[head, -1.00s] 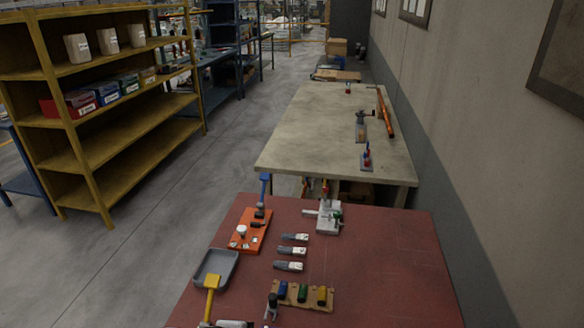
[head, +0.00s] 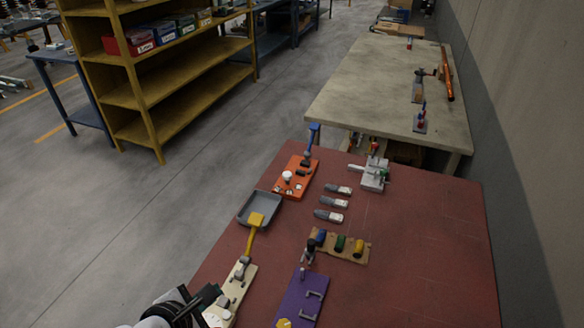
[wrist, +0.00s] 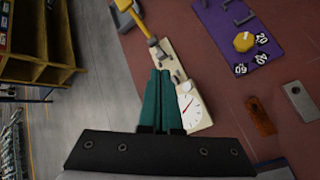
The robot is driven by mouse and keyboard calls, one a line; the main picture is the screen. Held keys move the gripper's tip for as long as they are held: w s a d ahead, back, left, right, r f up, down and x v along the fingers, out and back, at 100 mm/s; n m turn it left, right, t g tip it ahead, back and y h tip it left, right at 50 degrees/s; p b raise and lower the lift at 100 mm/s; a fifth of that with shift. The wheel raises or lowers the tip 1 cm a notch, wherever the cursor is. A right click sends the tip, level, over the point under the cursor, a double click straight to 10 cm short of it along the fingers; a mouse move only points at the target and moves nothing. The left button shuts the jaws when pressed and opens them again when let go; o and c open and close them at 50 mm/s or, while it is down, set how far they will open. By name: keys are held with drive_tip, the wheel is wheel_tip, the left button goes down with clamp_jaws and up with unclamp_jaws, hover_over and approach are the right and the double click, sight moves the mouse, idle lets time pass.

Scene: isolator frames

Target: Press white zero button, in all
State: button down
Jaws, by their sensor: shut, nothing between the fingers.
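No white button marked zero can be made out for certain. A cream board (head: 234,288) lies at the table's near left edge. In the wrist view the cream board (wrist: 163,50) carries a round white dial (wrist: 190,108) with a needle, partly hidden by my fingers. An orange board (head: 296,178) further back carries a round white knob (head: 287,175); its marking is too small to read. My gripper (head: 212,292) is low at the left, over or beside the cream board. In the wrist view its teal fingers (wrist: 160,73) are shut together and empty.
A purple board (head: 302,298) with a yellow knob lies right of the cream board. A grey tray (head: 244,220) and a block with coloured cylinders (head: 353,256) lie further back. The red table's right side (head: 430,240) is clear.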

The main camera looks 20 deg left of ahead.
hover_over(223, 322)
drive_tip(key=shift+f, duration=3.9)
drive_tip(key=shift+f, duration=0.4)
drive_tip(key=shift+f, duration=0.45)
drive_tip(key=shift+r, duration=0.15)
drive_tip(key=shift+d+r, duration=0.1)
drive_tip(key=shift+r, duration=0.6)
wheel_tip(223, 322, up, 5)
drive_tip(key=shift+r, duration=0.1)
